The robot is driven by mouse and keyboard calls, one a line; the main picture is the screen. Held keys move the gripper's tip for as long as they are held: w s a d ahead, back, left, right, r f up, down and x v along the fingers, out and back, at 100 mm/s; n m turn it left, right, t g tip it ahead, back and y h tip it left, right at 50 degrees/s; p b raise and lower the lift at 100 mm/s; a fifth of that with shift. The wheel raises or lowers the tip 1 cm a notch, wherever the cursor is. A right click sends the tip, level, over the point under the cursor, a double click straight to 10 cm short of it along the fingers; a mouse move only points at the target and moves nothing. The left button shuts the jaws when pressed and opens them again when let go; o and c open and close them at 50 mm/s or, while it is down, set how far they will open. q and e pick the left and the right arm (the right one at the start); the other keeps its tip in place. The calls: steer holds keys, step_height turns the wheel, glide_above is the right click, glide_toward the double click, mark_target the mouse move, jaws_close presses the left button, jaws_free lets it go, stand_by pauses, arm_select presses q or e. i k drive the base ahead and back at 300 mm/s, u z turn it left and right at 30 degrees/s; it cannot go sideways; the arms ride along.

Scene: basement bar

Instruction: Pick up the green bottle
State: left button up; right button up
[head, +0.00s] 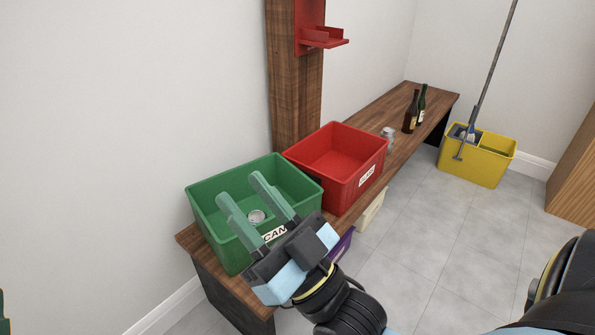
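The green bottle (421,106) stands upright near the far end of the wooden bench (378,106). A brown bottle (410,114) stands just in front of it, to its left, and partly covers it. My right gripper (240,188) is open, with its two fingers apart over the green bin (203,216). It is at the near end of the bench, well away from both bottles. A silver can (256,216) in the green bin shows between the fingers. My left gripper is not recognisable in the picture.
A red bin (340,185) stands beside the green bin. A clear or silver container (387,134) is between it and the bottles. A yellow mop bucket (480,168) stands past the bench's far end. A red wall fixture (311,32) hangs above. Open floor lies right of the bench.

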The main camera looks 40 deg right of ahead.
mark_target(421, 103)
steer(key=u, duration=1.15)
steer(key=k, duration=1.2)
steer(key=z, duration=2.1)
